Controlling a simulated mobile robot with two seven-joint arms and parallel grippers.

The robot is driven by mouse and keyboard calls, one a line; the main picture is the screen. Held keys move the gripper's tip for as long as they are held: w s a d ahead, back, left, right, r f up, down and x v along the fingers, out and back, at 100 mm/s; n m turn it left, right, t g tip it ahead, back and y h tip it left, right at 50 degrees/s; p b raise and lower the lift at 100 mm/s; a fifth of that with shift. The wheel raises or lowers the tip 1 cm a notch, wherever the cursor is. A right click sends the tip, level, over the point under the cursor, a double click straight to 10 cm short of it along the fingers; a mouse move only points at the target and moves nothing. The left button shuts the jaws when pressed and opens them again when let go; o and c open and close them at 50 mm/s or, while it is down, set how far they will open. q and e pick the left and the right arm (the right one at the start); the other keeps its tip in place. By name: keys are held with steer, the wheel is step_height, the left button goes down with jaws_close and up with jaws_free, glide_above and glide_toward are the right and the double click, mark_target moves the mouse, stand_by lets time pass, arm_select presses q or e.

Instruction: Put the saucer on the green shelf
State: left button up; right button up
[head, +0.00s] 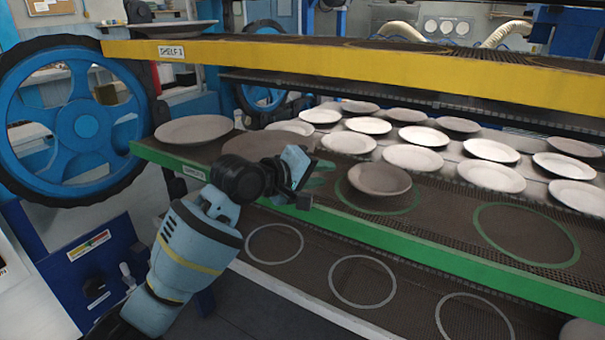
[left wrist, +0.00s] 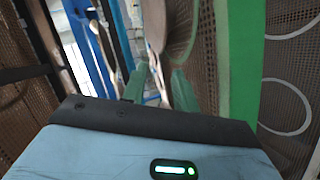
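The green shelf (head: 440,255) is the middle level, with a green front edge and dark mesh top. A brown saucer (head: 379,178) sits over a green ring on it. A pale saucer (head: 193,129) lies at its left end, and a brown saucer (head: 250,147) lies beside it, partly hidden by my left gripper. My left gripper (head: 312,178) is at the shelf's front edge, just right of that saucer. In the left wrist view its green fingers (left wrist: 158,80) stand apart, and the brown saucer (left wrist: 183,30) shows beyond them. My right gripper is out of view.
A yellow-edged shelf (head: 340,62) overhangs above. Several pale and brown saucers stand on the rack behind (head: 455,150). An empty green ring (head: 525,235) is at right. The lower shelf (head: 310,270) has empty white rings. A brown rounded object (head: 582,331) is cut off bottom right.

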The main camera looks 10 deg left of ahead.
arm_select(q)
steer(key=v, duration=0.5)
